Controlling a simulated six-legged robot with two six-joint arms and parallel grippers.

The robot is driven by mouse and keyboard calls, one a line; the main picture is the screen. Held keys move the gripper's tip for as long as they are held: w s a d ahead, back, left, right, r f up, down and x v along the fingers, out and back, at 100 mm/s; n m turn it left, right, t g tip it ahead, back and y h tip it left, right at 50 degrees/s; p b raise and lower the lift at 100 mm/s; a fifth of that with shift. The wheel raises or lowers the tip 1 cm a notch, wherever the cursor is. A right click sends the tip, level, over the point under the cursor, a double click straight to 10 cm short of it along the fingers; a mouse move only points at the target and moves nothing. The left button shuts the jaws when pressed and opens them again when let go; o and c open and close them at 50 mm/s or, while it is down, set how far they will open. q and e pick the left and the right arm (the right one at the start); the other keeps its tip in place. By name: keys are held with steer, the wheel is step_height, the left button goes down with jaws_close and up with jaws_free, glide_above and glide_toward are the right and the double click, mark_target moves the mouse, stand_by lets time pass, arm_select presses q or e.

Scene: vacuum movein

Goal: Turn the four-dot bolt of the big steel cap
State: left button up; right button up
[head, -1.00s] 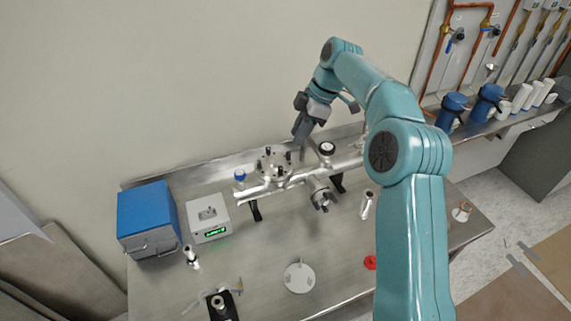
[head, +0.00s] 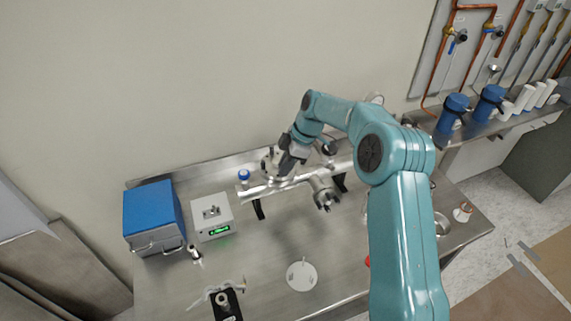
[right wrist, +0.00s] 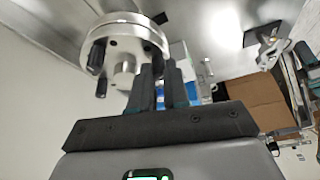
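The big steel cap (right wrist: 122,50) is a round flange with black bolts around its face, large in the right wrist view. In the head view it sits on the horizontal steel pipe (head: 255,191), mostly hidden by my right gripper (head: 282,172). In the right wrist view two black bolts (right wrist: 98,56) show at left and one (right wrist: 160,18) at the upper right. My right gripper's dark fingers (right wrist: 162,88) are close together at the cap's right edge. Whether a bolt is between them is hidden. The dot marks are too small to read. My left gripper is not in view.
A blue box (head: 152,210) and a grey device with a green display (head: 211,217) stand on the steel table at left. A white disc (head: 301,276) lies in front. A side port (head: 324,193) sticks out from the pipe. The front middle of the table is mostly clear.

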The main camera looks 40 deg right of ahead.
jaws_close()
